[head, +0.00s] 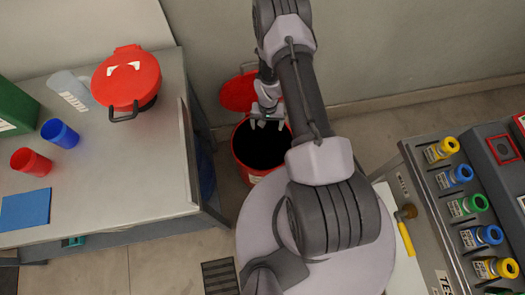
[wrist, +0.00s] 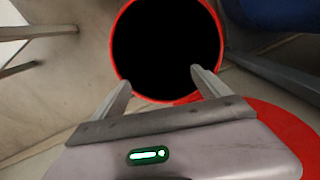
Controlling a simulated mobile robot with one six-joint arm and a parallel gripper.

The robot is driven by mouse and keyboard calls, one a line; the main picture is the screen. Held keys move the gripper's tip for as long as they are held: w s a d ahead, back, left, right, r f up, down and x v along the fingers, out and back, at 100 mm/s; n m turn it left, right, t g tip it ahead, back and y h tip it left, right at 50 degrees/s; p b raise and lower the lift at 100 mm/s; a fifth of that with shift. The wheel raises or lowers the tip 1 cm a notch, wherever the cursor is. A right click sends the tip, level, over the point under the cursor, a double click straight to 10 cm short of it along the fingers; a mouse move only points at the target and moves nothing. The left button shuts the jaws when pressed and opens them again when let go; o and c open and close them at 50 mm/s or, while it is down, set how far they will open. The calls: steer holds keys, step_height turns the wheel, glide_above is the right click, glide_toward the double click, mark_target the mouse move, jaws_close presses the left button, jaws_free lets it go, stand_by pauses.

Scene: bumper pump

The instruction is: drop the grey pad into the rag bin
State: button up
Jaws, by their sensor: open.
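The rag bin (head: 247,175) is a round red can standing on the floor, its red lid (head: 240,93) swung up at the back. Its mouth is open and the inside is black in both views. My gripper (head: 267,124) is over the far part of the mouth, open, with nothing between its fingers. In the wrist view the two fingers (wrist: 158,80) are spread apart and point toward the bin's red rim (wrist: 116,52). I see no grey pad in either view; the dark inside of the bin shows no contents.
A metal table (head: 120,165) at left holds a red lidded can (head: 127,78), a clear bottle (head: 72,88), a blue cup (head: 60,133), a red cup (head: 30,162) and a blue pad (head: 25,209). A grey bench (head: 425,190) with several coloured fittings stands right.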

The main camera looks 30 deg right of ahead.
step_height(320, 180, up, 12)
steer(key=p, duration=0.3)
steer(key=shift+f, duration=0.15)
